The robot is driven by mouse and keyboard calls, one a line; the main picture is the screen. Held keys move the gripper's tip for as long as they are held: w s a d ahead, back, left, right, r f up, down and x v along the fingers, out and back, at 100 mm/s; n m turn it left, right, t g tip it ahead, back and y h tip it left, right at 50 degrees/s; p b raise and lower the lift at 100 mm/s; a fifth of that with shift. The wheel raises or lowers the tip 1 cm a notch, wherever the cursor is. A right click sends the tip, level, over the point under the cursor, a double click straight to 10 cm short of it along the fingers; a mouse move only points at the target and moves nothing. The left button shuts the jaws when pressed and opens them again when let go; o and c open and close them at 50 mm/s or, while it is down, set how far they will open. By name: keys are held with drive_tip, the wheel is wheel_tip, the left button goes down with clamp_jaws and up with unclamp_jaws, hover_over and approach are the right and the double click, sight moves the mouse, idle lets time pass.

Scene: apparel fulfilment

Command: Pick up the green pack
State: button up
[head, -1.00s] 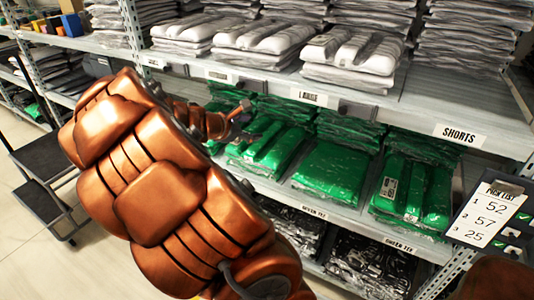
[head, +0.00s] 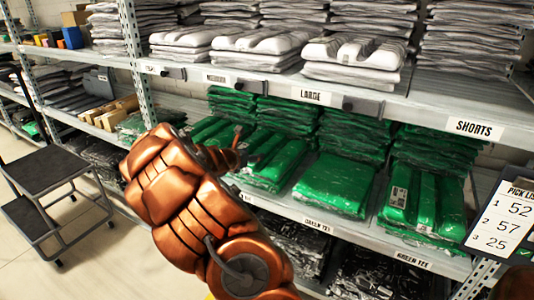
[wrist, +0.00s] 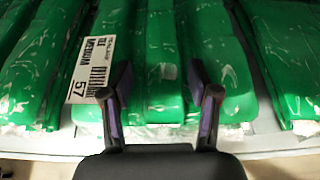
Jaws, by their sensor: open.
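Green plastic-wrapped packs (head: 333,184) lie in several stacks on the middle shelf. My gripper (wrist: 160,76) is open and empty. In the wrist view its two fingers point at the front of a green pack (wrist: 159,60), one finger towards each side of it. A white label (wrist: 90,68) reading "MEDIUM 57" lies at the left of that pack. Whether the fingers touch the pack is not clear. In the head view my gripper (head: 238,140) is small beside the left-hand green stacks, and my arm hides part of the shelf.
White packs (head: 355,48) fill the shelf above, and dark packs (head: 375,270) lie below. The shelf edge (head: 350,230) runs under the green packs. A dark step cart (head: 45,170) stands at left. A pick list (head: 502,220) reads 52, 57, 25.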

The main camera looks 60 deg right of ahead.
sight(267, 150)
drive_tip(key=x, duration=0.2)
drive_tip(key=b+x, duration=0.1)
drive_tip(key=x, duration=0.1)
drive_tip(key=shift+s+d+f, duration=0.1)
drive_tip(key=shift+d+f, duration=0.15)
drive_tip(key=shift+f, duration=0.1)
drive_tip(key=c, duration=1.1)
drive_tip(key=shift+o, duration=0.2)
drive_tip(key=shift+r, duration=0.15)
